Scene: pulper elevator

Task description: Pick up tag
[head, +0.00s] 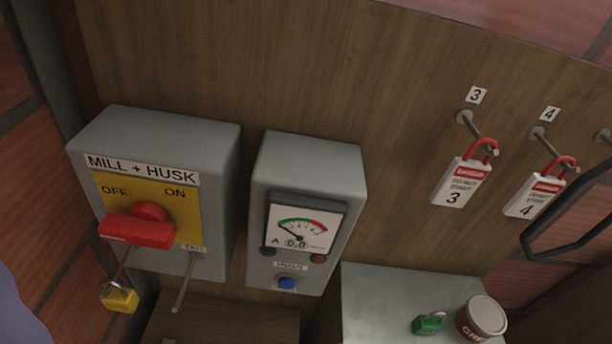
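Two white tags with red tops and red hoops hang from pegs on the wooden board at the right in the head view. Tag 3 (461,182) hangs on the peg (482,132) under the label 3. Tag 4 (535,195) hangs to its right, on the peg (551,146) under the label 4. Both tilt slightly in the picture. I cannot make out my gripper in this view, so its distance from the tags does not show.
A grey MILL + HUSK switch box (150,190) with a red handle and yellow padlock (119,299) is at left. A grey meter box (305,205) is beside it. A green padlock (428,323) and tin (481,319) sit on a grey surface (385,300). A dark frame (572,241) is near tag 4.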

